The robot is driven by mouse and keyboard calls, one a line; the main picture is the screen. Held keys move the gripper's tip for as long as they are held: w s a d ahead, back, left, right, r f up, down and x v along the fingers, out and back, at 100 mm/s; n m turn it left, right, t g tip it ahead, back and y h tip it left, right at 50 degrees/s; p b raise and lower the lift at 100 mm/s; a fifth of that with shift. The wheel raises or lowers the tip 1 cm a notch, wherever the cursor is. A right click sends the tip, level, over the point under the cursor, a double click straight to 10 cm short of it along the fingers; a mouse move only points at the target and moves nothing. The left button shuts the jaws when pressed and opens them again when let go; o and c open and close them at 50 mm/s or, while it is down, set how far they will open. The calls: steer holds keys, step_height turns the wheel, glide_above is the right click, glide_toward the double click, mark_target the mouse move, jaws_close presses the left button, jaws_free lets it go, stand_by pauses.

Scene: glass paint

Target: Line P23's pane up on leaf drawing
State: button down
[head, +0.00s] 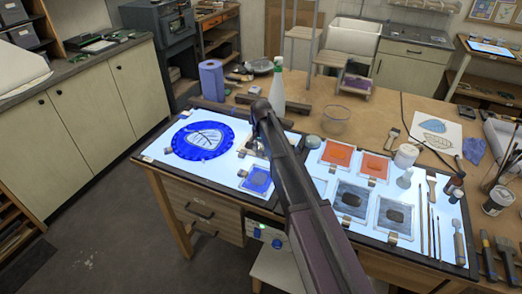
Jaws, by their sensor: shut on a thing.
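My gripper (260,146) is low over the left light panel, mostly hidden behind my own dark arm. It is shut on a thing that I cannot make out. A round blue pane (182,138) with a pale leaf shape lies to the left of my gripper on the lit panel. A small square blue pane (257,180) lies just below my gripper in the picture. A white sheet (453,129) with a blue leaf and a brownish leaf drawing lies at the right of the bench. I cannot read any P23 label.
On the right panel lie orange panes (337,153), grey panes with dark ovals (351,199), brushes and a white jar (405,155). Behind stand a blue roll (212,80), a spray bottle (278,88) and a glass bowl (336,119). The panel's lower left corner is clear.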

steer(key=shift+f, duration=0.1)
steer(key=shift+c, duration=1.7)
jaws_free()
step_height(320, 180, up, 6)
steer(key=p, duration=0.6)
steer(key=shift+s, duration=0.25)
steer(key=s+d, duration=0.1)
steer(key=s, duration=0.4)
steer(key=s+d+n, duration=0.1)
steer(key=s, duration=0.4)
steer(key=s+d+f+n+b, duration=0.1)
steer(key=s+d, duration=0.1)
steer(key=s, duration=0.2)
steer(key=shift+s, duration=0.4)
